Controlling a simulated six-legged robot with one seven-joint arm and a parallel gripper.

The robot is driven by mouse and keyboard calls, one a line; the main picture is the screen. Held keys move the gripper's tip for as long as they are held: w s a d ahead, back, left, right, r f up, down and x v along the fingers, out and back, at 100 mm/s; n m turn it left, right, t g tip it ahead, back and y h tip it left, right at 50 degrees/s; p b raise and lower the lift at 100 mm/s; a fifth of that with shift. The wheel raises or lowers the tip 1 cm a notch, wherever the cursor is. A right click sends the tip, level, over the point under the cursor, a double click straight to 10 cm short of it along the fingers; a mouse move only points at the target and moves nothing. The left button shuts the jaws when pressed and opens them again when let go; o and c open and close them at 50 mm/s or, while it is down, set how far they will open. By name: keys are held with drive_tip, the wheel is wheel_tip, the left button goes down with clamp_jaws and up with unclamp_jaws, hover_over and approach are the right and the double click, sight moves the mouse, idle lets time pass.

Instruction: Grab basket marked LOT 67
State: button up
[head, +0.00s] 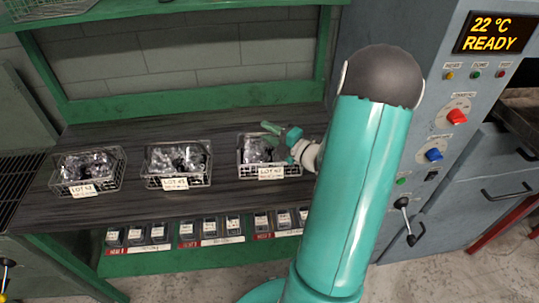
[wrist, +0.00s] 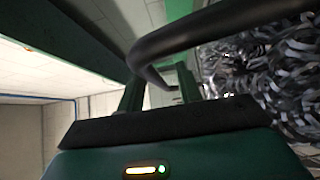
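Three wire baskets with white tags stand in a row on the dark bench. The right-hand basket (head: 285,170) has a tag that seems to read LOT 67; the print is small. It holds shiny grey metal pieces, which also show in the wrist view. My gripper (head: 278,133) is over this basket's back right part, with its fingers apart. In the wrist view a thick dark bar (wrist: 220,32) curves close across my gripper (wrist: 160,95); whether it lies between the fingers is unclear. My arm hides the area right of the basket.
The middle basket (head: 178,182) and left basket (head: 89,188) hold similar metal pieces. The bench (head: 222,190) has bare gaps between baskets. Small labelled bins (head: 210,228) sit on a shelf below. A grey machine (head: 450,140) with knobs and a READY display stands at right.

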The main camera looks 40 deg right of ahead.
drive_tip(key=shift+w, duration=0.15)
clamp_jaws()
idle(1.3)
